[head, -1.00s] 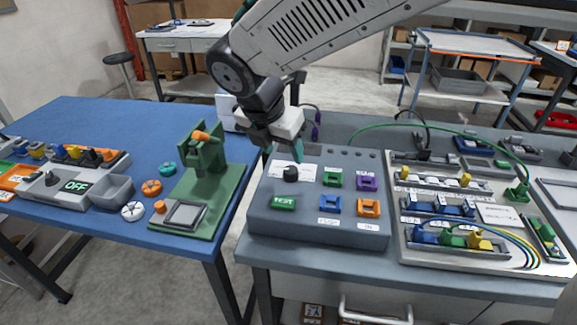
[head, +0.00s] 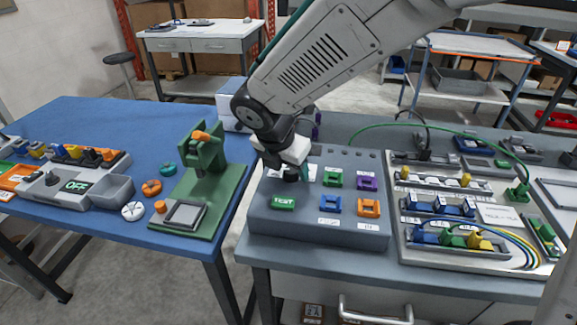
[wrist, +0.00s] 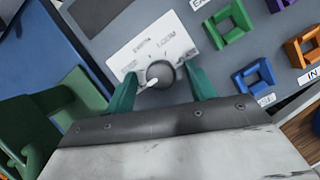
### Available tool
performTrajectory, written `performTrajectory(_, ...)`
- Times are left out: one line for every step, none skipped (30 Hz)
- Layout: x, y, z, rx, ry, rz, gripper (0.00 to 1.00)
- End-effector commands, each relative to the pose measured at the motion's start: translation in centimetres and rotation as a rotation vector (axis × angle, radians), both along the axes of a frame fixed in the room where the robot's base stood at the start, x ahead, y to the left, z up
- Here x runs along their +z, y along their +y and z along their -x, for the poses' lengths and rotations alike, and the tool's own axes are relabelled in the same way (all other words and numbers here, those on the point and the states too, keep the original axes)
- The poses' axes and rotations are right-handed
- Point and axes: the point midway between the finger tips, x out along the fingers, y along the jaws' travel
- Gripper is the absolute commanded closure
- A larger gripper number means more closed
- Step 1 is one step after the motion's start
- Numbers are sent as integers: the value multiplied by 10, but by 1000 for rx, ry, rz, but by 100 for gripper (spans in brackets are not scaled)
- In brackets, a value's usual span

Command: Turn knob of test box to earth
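The grey test box (head: 318,230) stands on the right-hand bench. Its round dark knob (wrist: 160,74) sits on a white label (wrist: 138,48) with small printed words, too blurred to read with certainty. The knob's white pointer is turned toward the lower left in the wrist view. My gripper (wrist: 161,80) is open, with one teal finger on each side of the knob and a small gap on both sides. In the head view, my gripper (head: 292,172) is low over the box's back left corner and partly hides the knob.
A green TEST button (head: 283,202) and green, purple, blue and orange sockets (head: 369,208) are on the box near the knob. A green press-like fixture (head: 205,165) stands to the left on the blue table. A wired tray (head: 455,262) lies to the right.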

Motion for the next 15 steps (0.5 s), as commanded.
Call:
performTrajectory(0, 0, 0, 0, 0, 0, 56)
performTrajectory(0, 0, 0, 0, 0, 0, 65)
performTrajectory(0, 0, 0, 0, 0, 0, 76)
performTrajectory(0, 0, 0, 0, 0, 0, 84)
performTrajectory(0, 0, 0, 0, 0, 0, 89)
performTrajectory(0, 0, 0, 0, 0, 0, 89)
performTrajectory(0, 0, 0, 0, 0, 0, 89)
performTrajectory(0, 0, 0, 0, 0, 0, 89)
performTrajectory(0, 0, 0, -1, 0, 0, 89)
performTrajectory(0, 0, 0, -2, 0, 0, 89)
performTrajectory(0, 1, 0, -4, 0, 0, 89)
performTrajectory(0, 1, 0, -9, 0, 0, 89)
performTrajectory(0, 1, 0, -14, 0, 0, 89)
performTrajectory(1, 1, 0, -20, 0, 0, 89)
performTrajectory(1, 1, 0, -31, 0, 0, 89)
